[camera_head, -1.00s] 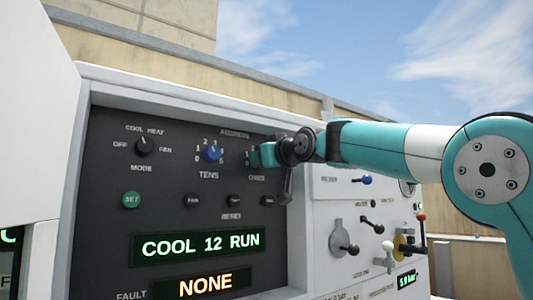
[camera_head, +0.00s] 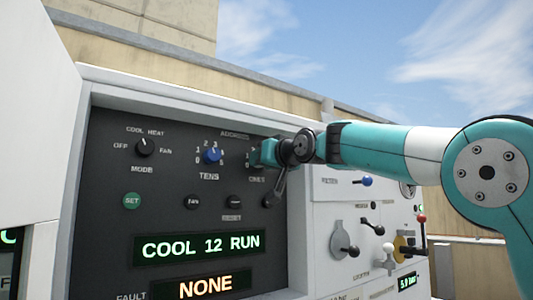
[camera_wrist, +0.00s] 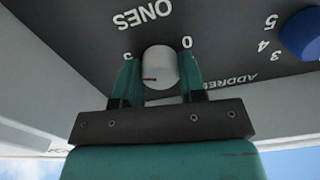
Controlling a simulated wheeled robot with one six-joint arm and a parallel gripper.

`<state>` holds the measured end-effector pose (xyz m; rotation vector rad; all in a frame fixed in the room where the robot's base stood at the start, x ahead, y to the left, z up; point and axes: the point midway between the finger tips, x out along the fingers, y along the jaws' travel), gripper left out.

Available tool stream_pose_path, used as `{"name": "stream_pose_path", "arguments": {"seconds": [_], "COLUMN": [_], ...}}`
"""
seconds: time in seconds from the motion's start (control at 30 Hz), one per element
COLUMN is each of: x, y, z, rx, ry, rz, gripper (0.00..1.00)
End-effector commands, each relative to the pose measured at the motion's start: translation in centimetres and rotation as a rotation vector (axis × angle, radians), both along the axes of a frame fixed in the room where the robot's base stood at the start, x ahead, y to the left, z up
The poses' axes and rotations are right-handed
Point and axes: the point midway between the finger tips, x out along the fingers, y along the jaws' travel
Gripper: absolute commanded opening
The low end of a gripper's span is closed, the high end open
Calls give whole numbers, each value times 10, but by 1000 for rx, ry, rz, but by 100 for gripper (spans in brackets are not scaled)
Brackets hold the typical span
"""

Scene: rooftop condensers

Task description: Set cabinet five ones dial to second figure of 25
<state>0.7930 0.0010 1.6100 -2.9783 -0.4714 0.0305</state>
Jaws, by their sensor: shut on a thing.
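The ones dial (camera_wrist: 160,64) is a pale round knob with a red mark on its side, under the upside-down ONES label in the wrist view. My gripper (camera_wrist: 159,82) is shut on it, one teal finger on each side. The figure 0 shows beside one finger and a partly covered figure beside the other; the dial's exact setting is unclear. In the head view my gripper (camera_head: 262,153) hides the dial at the panel's right. The blue tens dial (camera_head: 212,155) is left of it. The green display (camera_head: 201,245) reads COOL 12 RUN.
A mode knob (camera_head: 144,147) and green SET button (camera_head: 131,201) are at the panel's left. The fault display (camera_head: 206,287) reads NONE. Levers and a blue knob (camera_head: 367,181) are on the white panel below my arm. An open white door (camera_head: 40,120) stands at left.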

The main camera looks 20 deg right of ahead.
Motion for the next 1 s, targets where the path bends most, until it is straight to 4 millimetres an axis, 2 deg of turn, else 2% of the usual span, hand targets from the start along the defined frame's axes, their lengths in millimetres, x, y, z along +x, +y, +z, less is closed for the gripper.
{"name": "stream_pose_path", "arguments": {"seconds": [0.07,0.1,0.2,0.47,0.63,0.77,1.0], "x": [-2,-2,-2,-1,-14,-40,-99], "y": [1,1,1,0,-5,-13,-33], "z": [7,7,5,2,0,-2,-2], "rx": [3,3,2,1,0,0,0], "ry": [-15,-15,-12,-5,-6,-9,-10], "rz": [2,2,1,0,-2,-1,-3], "gripper": [14,42,63,63,63,63,63]}}
